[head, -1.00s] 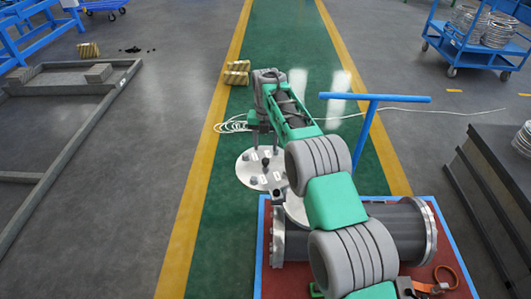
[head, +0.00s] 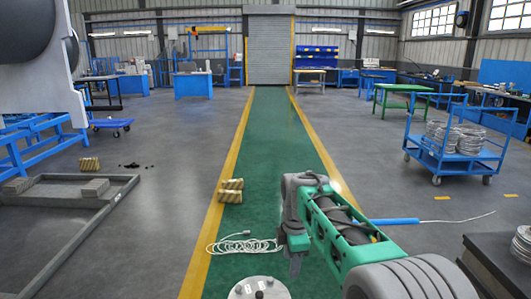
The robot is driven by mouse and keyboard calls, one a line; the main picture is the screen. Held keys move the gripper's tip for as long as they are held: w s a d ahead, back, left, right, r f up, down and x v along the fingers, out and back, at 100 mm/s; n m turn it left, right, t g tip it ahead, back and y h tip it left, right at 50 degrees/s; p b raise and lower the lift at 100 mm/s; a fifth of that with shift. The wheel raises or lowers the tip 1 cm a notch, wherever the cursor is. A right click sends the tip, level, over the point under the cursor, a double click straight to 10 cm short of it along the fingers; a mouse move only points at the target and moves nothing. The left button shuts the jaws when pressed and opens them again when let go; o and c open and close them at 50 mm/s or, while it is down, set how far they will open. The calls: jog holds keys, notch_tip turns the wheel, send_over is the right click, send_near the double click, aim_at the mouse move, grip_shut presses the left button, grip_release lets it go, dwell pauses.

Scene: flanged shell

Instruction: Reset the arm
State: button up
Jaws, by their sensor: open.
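My arm, green with grey ribbed covers, reaches in from the lower right of the head view. It bends down at its far end. My gripper (head: 295,266) points down there, small and partly hidden, with nothing seen in it. The jaws are open. A round light metal plate (head: 258,289) with small fittings on top shows at the bottom edge, just left of and below the gripper.
Cable coil (head: 245,246) and yellowish boxes (head: 231,190) lie by the green lane (head: 275,140). A grey frame (head: 70,215) lies left; a blue trolley (head: 457,140) with coils stands right. A large grey shape (head: 40,60) fills the upper left. The far lane is clear to a shutter door (head: 269,50).

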jog(key=s+d+r+m+t+p, duration=0.1)
jog(key=s+d+m, duration=0.3)
jog(key=s+m, duration=0.6)
jog(key=s+d+r+m+p, duration=0.1)
jog(key=s+d+m+p, duration=0.3)
jog(key=s+m, duration=0.6)
jog(key=shift+s+r+t, duration=0.25)
jog(key=shift+s+t, duration=0.15)
jog(key=shift+s, duration=1.5)
jog(key=shift+c, duration=0.4)
